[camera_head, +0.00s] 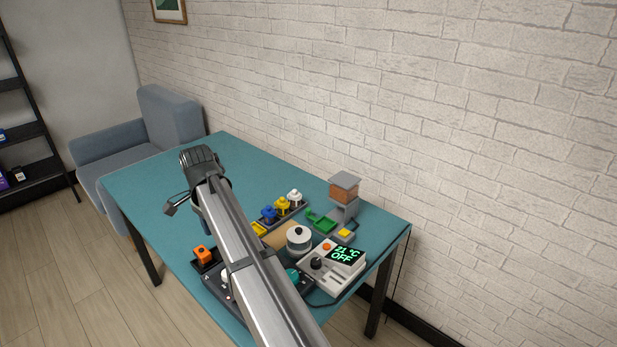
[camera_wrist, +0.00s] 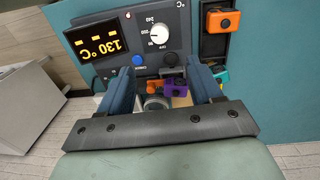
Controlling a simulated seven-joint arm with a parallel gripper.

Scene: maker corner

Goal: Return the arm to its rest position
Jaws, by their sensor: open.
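My gripper (camera_wrist: 165,70) shows in the wrist view with its two blue fingers spread apart. Nothing is pinched between them. It is over a dark control unit (camera_wrist: 185,22) with an amber 130 °C display (camera_wrist: 95,40) and a white dial (camera_wrist: 158,34). In the head view my arm reaches from the bottom edge up over the teal table (camera_head: 235,155). The fingers cannot be made out clearly there.
An orange block (camera_head: 201,254) sits in a black tray at the left. A rack with blue, yellow and white pieces (camera_head: 282,206), a grey-orange dispenser (camera_head: 345,188) and a white unit reading 21 °C OFF (camera_head: 333,268) stand at the right. The table's far part is clear.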

